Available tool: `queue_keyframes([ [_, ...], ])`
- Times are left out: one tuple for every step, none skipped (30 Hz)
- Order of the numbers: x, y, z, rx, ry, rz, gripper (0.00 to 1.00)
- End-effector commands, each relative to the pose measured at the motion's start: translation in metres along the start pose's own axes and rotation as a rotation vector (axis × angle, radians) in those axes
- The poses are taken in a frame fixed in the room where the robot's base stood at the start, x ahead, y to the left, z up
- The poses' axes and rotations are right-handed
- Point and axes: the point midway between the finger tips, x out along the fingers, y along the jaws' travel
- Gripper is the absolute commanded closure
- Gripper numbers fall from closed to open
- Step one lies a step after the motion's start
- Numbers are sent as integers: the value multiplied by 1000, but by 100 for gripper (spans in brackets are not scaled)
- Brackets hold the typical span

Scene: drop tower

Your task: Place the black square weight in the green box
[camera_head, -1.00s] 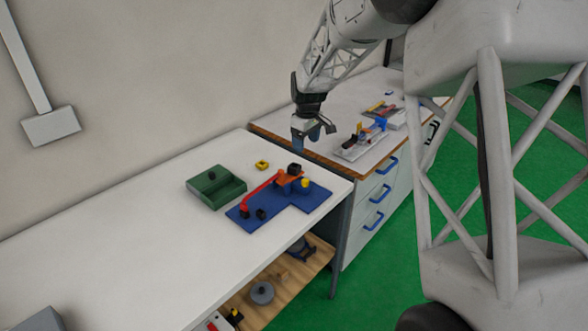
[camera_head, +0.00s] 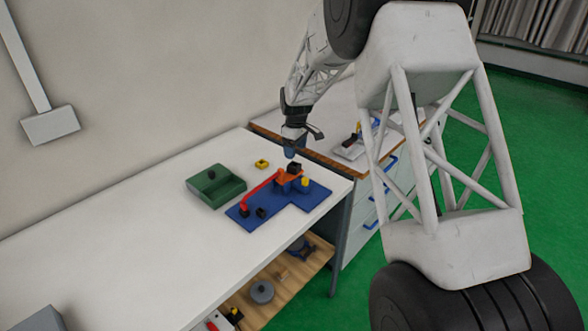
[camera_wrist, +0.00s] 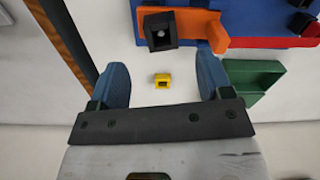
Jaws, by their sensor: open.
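A black square piece (camera_head: 294,168) with a hole in its top sits on the orange block (camera_head: 283,178) of the blue base; it shows in the wrist view (camera_wrist: 160,31), just beyond my fingertips. I take it for the black square weight. Smaller black pieces (camera_head: 261,213) sit at the base's near-left end. The green box (camera_head: 232,193) stands left of the base, with a dark knob on its back part; its edge shows in the wrist view (camera_wrist: 255,72). My gripper (camera_head: 291,152) is open and empty above the far side of the orange block; its blue fingers (camera_wrist: 163,75) are spread.
A red bar (camera_head: 262,188) runs from the orange block. A yellow piece (camera_head: 305,182) stands beside the block. The table's left is largely clear.

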Motion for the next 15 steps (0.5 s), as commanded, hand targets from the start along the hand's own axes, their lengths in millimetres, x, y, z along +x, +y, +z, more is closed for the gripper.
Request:
queue_keyframes([
  [4, 0, 0, 0, -1, -2, 28],
  [7, 0, 0, 0, -2, -2, 28],
  [10, 0, 0, 0, -2, -2, 28],
  [12, 0, 0, 0, -2, -2, 28],
  [15, 0, 0, 0, -1, -2, 28],
  [18, 0, 0, 0, -1, -1, 28],
  [20, 0, 0, 0, -1, -1, 28],
  [21, 0, 0, 0, 0, -1, 28],
  [22, 0, 0, 0, 0, 0, 28],
  [23, 0, 0, 0, 0, 0, 28],
  [23, 0, 0, 0, 0, 0, 28],
  [23, 0, 0, 0, 0, 0, 28],
  [23, 0, 0, 0, 0, 0, 28],
  [23, 0, 0, 0, 0, 0, 28],
  [23, 0, 0, 0, 0, 0, 28],
])
